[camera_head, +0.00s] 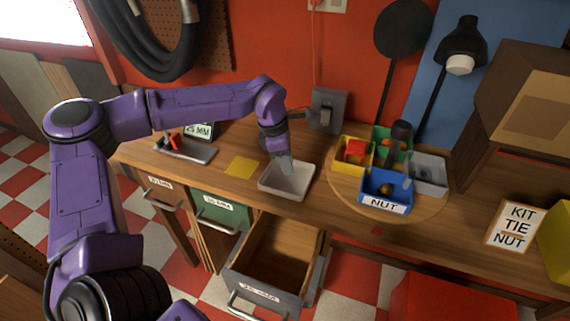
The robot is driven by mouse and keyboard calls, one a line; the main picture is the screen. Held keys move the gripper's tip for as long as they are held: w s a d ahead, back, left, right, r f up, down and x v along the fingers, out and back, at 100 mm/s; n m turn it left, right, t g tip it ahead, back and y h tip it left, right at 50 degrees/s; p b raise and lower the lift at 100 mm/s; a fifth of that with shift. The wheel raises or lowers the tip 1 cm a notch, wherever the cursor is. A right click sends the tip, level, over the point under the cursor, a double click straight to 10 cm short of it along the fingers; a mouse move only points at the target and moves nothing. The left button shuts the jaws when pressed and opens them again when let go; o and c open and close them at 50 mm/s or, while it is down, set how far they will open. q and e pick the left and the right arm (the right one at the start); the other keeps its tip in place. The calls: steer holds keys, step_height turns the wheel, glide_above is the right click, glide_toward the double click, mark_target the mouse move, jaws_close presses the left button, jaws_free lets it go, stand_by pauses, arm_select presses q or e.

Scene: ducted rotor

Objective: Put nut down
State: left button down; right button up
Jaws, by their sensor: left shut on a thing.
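My left gripper (286,166) reaches in from the left on the purple arm and points down over the pale tray (269,185) on the wooden bench. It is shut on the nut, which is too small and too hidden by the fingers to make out. The fingertips are at or just above the tray's inside; I cannot tell whether they touch it. A blue bin labelled NUT (384,207) stands to the right on a round wooden board. My right gripper is not in view.
Yellow (342,165), green (402,162) and grey (430,186) bins share the round board (345,190). A yellow square (240,166) lies left of the tray. An open drawer (268,265) juts out below. A KIT TIE NUT sign (515,226) stands at right.

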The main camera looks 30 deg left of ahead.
arm_select(q)
steer(key=f, duration=0.3)
steer(key=shift+w+a+f+p, duration=0.25)
steer(key=shift+w+f+p, duration=0.05)
steer(key=shift+w+f, duration=0.05)
steer(key=shift+f, duration=0.25)
steer(key=c, duration=0.9)
jaws_free()
steer(key=shift+f, duration=0.15)
steer(key=shift+r, duration=0.35)
steer(key=b+v, duration=0.1)
steer(key=v, duration=1)
steer(key=shift+s+r, duration=0.1)
steer(key=shift+r, duration=0.25)
